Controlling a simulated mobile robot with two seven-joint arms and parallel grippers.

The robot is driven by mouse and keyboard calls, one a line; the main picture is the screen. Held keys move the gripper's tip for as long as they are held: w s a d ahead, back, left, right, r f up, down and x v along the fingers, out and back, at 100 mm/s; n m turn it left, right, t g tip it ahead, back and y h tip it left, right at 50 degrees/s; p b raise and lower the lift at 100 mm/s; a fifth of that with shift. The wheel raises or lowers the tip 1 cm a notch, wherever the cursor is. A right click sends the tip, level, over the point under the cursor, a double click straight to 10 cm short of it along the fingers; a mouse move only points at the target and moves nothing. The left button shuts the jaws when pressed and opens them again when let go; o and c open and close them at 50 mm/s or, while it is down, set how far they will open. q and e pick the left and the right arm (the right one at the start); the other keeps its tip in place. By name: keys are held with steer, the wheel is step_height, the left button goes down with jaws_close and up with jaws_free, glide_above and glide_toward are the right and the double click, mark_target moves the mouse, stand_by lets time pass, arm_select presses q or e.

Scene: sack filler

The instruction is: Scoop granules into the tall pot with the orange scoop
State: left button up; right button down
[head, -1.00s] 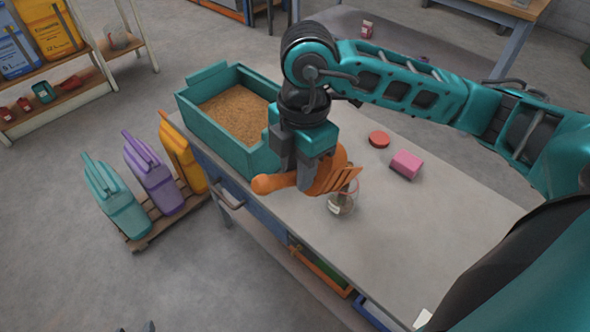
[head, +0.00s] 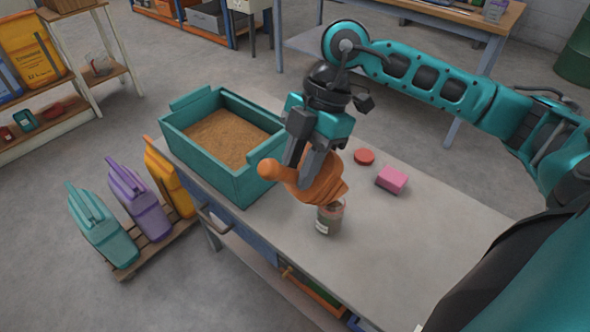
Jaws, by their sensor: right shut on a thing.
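The orange scoop (head: 322,186) is in my right gripper (head: 306,172), whose fingers are shut on it. The scoop's rounded handle end points left, and its bowl is tilted down toward the tall pot. The tall pot (head: 328,222) is a see-through jar with a pale label, upright on the bench. The scoop's bowl is just above it and hides part of its rim; I cannot tell if they touch. The inside of the scoop is hidden. Brown granules (head: 226,138) lie in the teal bin (head: 215,180) to the left. My left gripper is not in view.
A red round thing (head: 364,157) and a pink block (head: 391,180) lie on the bench (head: 420,225), right of the pot. The bench's front right is clear. Teal, purple and yellow containers stand on a pallet (head: 160,252) on the floor at left.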

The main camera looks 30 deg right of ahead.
steer(key=h, duration=0.1)
steer(key=r+h, duration=0.1)
steer(key=shift+a+r+t+h, duration=0.1)
steer(key=shift+r+t+h, duration=0.2)
steer(key=shift+w+r+h, duration=0.1)
steer(key=shift+r+h, duration=0.5)
steer(key=shift+h, duration=0.6)
steer(key=shift+r+h, duration=0.15)
steer(key=shift+h, duration=0.25)
